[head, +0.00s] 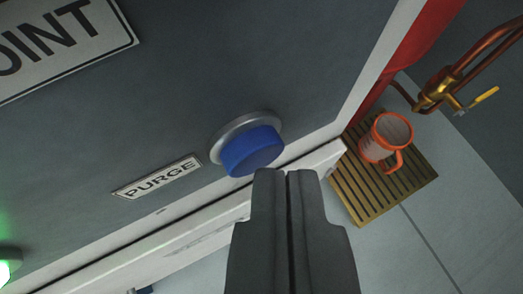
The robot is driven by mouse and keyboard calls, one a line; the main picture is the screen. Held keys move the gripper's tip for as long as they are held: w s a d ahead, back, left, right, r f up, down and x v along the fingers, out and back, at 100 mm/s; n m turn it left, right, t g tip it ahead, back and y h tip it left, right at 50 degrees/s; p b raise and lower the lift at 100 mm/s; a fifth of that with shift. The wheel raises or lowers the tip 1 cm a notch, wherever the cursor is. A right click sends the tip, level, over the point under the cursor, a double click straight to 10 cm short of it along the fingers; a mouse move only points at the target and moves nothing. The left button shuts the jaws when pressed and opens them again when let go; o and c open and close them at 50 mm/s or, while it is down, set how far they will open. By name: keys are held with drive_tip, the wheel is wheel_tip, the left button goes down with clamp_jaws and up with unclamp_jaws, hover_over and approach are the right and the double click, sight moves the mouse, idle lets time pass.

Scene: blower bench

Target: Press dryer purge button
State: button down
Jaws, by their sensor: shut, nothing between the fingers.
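The blue purge button (252,151) stands out from a grey ring on the dark grey panel (290,60). A "PURGE" label (157,176) is on the panel to its left. My gripper (287,172) is shut and empty, pointing up the picture from the bottom edge. Its tips are just below and right of the blue button in the picture. I cannot tell whether they touch it.
A "POINT" sign (50,45) is at the upper left, and a green light (6,268) glows at the lower left. A white ledge (190,238) runs below the panel. At the right, an orange mug (386,138) stands on a slatted mat (352,197), near copper pipes (487,52) with a yellow-handled valve (484,96).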

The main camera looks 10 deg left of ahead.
drive_tip(key=shift+s+d, duration=0.3)
drive_tip(key=shift+s, duration=0.25)
drive_tip(key=s+d, duration=0.1)
drive_tip(key=s, duration=0.1)
drive_tip(key=s+d, duration=0.1)
drive_tip(key=s, duration=0.1)
drive_tip(key=shift+s+d, duration=0.1)
drive_tip(key=shift+d, duration=0.25)
idle(0.6)
